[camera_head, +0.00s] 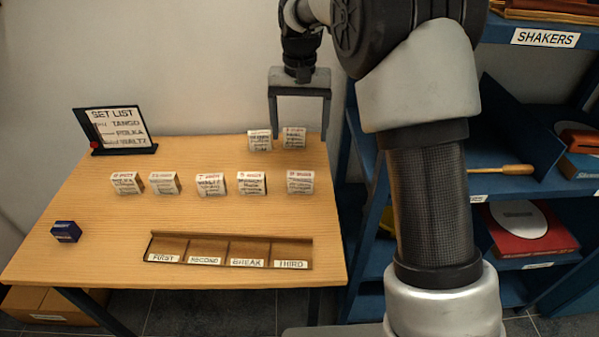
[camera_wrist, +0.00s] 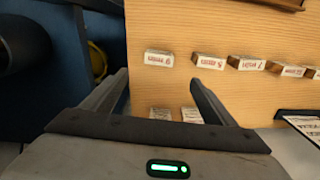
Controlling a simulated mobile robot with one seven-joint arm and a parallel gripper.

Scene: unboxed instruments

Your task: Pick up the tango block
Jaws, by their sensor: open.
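Several small white labelled blocks stand on the wooden table (camera_head: 90,235). A middle row holds blocks (camera_head: 126,184), (camera_head: 163,183), one whose label seems to read waltz (camera_head: 211,185), another (camera_head: 251,184) and a right one (camera_head: 300,182). Two more blocks (camera_head: 260,141) and (camera_head: 294,139) stand at the back right. The labels are too small to tell which block is tango. My gripper (camera_head: 300,118) is open and empty, above the back right edge, near the two back blocks. In the wrist view my gripper (camera_wrist: 162,88) has its fingers apart, with the two back blocks (camera_wrist: 160,113) between them.
A set list board (camera_head: 118,128) stands at the back left. A slotted wooden tray (camera_head: 228,250) marked first, second, break and third lies at the front. A dark blue box (camera_head: 66,231) sits at left. A blue shelf (camera_head: 372,205) stands right of the table.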

